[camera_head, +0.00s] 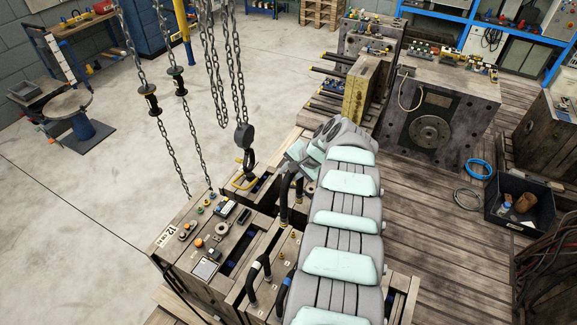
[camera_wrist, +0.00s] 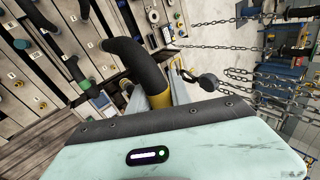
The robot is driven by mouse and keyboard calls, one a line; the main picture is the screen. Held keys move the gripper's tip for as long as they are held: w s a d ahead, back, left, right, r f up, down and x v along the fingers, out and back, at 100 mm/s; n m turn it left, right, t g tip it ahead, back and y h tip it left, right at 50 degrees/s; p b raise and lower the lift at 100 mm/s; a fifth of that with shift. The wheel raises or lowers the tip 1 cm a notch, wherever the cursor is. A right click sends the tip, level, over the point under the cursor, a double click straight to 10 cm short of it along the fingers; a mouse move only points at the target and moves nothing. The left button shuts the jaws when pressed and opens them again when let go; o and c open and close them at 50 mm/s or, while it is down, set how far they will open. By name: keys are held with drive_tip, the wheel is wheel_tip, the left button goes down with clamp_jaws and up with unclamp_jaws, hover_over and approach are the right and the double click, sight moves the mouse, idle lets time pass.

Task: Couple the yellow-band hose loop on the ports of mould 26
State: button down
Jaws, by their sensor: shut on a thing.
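A black hose (camera_wrist: 130,52) with a yellow band (camera_wrist: 158,100) rises in front of the wrist camera and bends over to the left. My gripper (camera_wrist: 170,90) is shut on it near the band; its grey fingers are partly hidden behind the hose and the wrist housing. In the head view my arm hides most of the gripper; a black hose (camera_head: 284,198) shows just left of the arm, above the moulds. The wrist view shows a face with several small labelled ports (camera_wrist: 20,83) at left. I cannot read a number 26 on any mould.
A mould (camera_head: 200,245) marked 12 stands left of my arm. Chains and a crane hook (camera_head: 244,136) hang close by. Other black hoses (camera_head: 258,272) stand on the nearby moulds. A green-banded hose (camera_wrist: 76,72) lies left of the held one.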

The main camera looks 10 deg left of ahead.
drive_tip(key=s+d+p, duration=0.2)
drive_tip(key=s+d, duration=0.2)
drive_tip(key=d, duration=0.5)
drive_tip(key=s+d+p, duration=0.2)
drive_tip(key=s+d, duration=0.1)
drive_tip(key=d, duration=0.7)
drive_tip(key=s+d+p, duration=0.2)
drive_tip(key=s+d, duration=0.2)
drive_tip(key=d, duration=0.5)
wheel_tip(320, 180, down, 23)
drive_tip(key=b, duration=2)
drive_tip(key=shift+w, duration=0.15)
drive_tip(key=shift+w+d+n+b, duration=0.3)
drive_tip(key=shift+n+b, duration=0.1)
drive_tip(key=shift+b, duration=2.8)
